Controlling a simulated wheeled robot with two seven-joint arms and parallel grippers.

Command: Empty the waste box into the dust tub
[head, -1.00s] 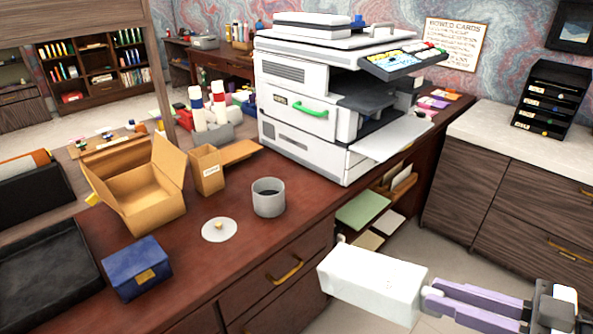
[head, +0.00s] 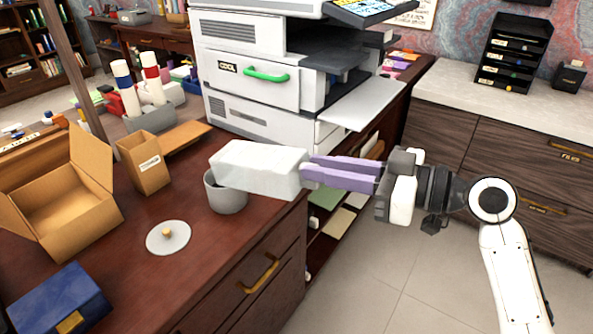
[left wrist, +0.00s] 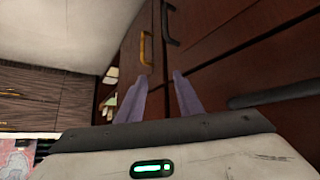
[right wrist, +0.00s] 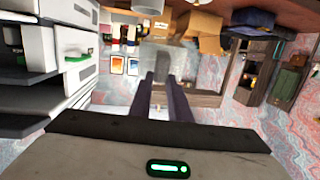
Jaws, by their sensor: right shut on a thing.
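The waste box (head: 258,168), a pale whitish block shape, is held out by my right gripper (head: 309,174), whose purple fingers are shut on its right end. The box's left part overlaps the grey dust tub (head: 226,197) in the head view and hides part of its rim. I cannot see the box's opening or its contents. The tub stands upright on the desk. A round pale lid (head: 168,240) with a small knob lies in front of it. The box also shows between the fingers in the right wrist view (right wrist: 168,58). My left gripper (left wrist: 160,88) is open and empty, facing drawer fronts.
A small open cardboard box (head: 146,165) and a larger one (head: 65,208) stand left of the tub. A blue box (head: 58,302) sits at the front left. The printer (head: 255,75) stands behind the tub. Bare desk (head: 215,262) lies around the lid.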

